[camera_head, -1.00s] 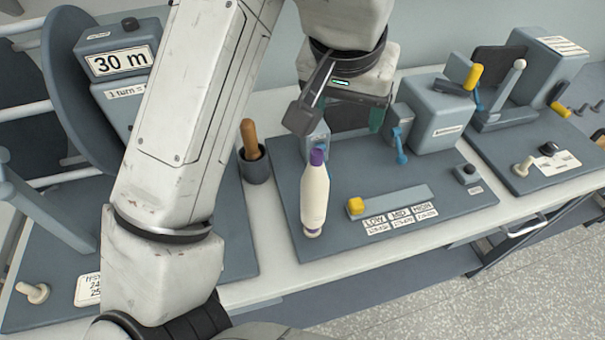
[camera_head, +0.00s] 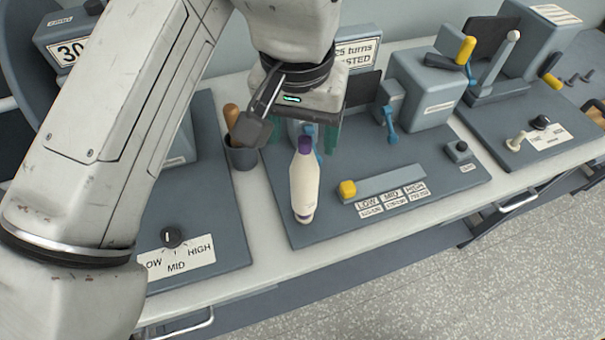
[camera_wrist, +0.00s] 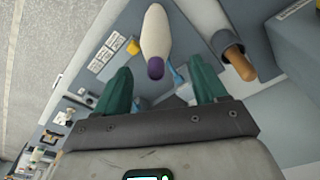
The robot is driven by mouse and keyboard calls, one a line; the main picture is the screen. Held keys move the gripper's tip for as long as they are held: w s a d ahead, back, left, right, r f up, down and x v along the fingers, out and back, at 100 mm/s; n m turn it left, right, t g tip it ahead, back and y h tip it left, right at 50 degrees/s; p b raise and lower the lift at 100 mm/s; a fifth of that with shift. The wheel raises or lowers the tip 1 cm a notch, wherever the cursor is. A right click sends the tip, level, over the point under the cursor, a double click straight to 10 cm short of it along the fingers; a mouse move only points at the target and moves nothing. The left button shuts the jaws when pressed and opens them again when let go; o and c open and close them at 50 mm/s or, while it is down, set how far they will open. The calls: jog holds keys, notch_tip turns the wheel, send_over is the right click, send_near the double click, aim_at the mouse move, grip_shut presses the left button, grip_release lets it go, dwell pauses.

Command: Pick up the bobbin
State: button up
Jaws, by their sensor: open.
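The bobbin (camera_head: 304,187) is cream and tapered, with a purple tip and a purple band at its foot. It appears to stand upright on the grey base plate (camera_head: 345,225). In the wrist view the bobbin (camera_wrist: 157,32) shows at top centre, its purple tip pointing toward my gripper. My gripper (camera_wrist: 160,75) has two teal fingers spread apart and empty, with the tip just beyond the gap between them. In the head view my gripper (camera_head: 301,132) is just behind and above the bobbin's tip, partly hidden by my arm.
A dark cup with a brown wooden handle (camera_head: 232,118) stands left of the bobbin. A slider with a yellow knob (camera_head: 347,189) and LOW/MID/HIGH labels is at right. A blue lever (camera_head: 390,125) and grey box (camera_head: 428,90) stand behind. The plate's front edge is close.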

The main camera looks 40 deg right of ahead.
aim_at(304, 184)
jog(key=f, duration=0.4)
jog(key=shift+d+f+p, duration=0.1)
jog(key=shift+d+p, duration=0.15)
jog(key=shift+p, duration=0.05)
grip_shut()
dwell(0.4)
